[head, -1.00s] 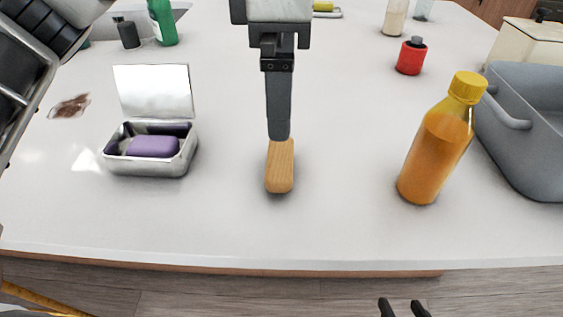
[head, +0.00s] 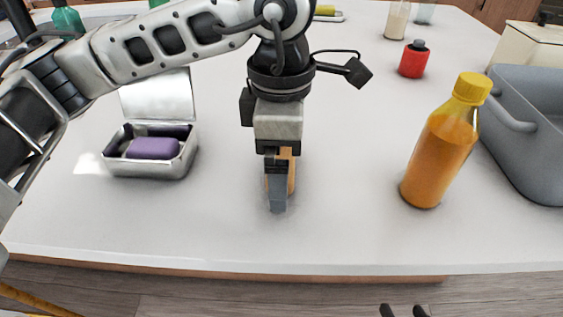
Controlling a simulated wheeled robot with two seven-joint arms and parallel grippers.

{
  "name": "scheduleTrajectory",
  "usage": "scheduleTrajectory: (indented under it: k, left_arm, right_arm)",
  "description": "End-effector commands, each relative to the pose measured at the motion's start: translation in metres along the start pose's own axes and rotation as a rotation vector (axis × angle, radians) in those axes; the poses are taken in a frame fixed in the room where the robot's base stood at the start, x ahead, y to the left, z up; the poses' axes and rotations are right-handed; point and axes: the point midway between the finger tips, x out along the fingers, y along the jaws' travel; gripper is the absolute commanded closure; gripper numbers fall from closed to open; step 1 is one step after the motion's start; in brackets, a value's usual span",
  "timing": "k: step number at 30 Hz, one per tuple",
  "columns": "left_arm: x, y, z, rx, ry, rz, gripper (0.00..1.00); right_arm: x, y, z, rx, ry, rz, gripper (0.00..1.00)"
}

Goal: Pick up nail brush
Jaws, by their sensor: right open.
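The nail brush (head: 292,178), with a tan wooden body, is on the white counter near the front edge. It is mostly hidden behind the gripper of the arm that comes in from the left. This left gripper (head: 277,198) points down at the brush. Its fingers are seen edge-on, so I cannot tell their gap or whether they grip the brush. My right gripper (head: 403,310) shows only as two dark fingertips, apart and empty, at the bottom edge, over the floor and away from the brush.
An open metal box (head: 150,168) with a purple soap bar (head: 153,148) stands left of the brush. An orange bottle (head: 437,150), a red container (head: 414,60) and a grey basin (head: 523,125) are to the right. The counter just around the brush is clear.

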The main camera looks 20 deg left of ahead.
Motion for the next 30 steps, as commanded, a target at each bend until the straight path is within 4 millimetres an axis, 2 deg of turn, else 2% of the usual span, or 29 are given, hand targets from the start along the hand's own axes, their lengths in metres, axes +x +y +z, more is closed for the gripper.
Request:
scheduleTrajectory:
  k: [3, 7, 15, 18, 20, 30]
  left_arm:
    - [0.000, 0.000, 0.000, 0.000, 0.000, 0.000, 0.00]
    - [0.000, 0.000, 0.000, 0.000, 0.000, 0.000, 0.36]
    - [-0.001, 0.000, 0.000, 0.000, 0.000, 0.000, 0.37]
    - [-0.007, 0.000, 0.001, 0.000, -0.001, 0.001, 0.37]
    - [-0.015, 0.001, 0.001, -0.001, -0.003, 0.004, 0.37]
    - [-0.081, 0.000, 0.001, 0.000, -0.002, 0.003, 0.37]
  right_arm:
    - [0.000, 0.000, 0.001, 0.000, -0.002, 0.000, 0.53]
    - [0.000, 0.000, 0.001, 0.000, -0.002, 0.000, 0.53]
    - [0.000, 0.000, 0.000, -0.001, 0.000, 0.001, 0.53]
    - [0.000, 0.000, -0.001, -0.001, 0.002, 0.000, 0.53]
    - [-0.001, 0.000, -0.002, -0.001, 0.003, 0.000, 0.53]
    - [-0.002, 0.000, -0.006, 0.000, 0.004, 0.000, 0.53]
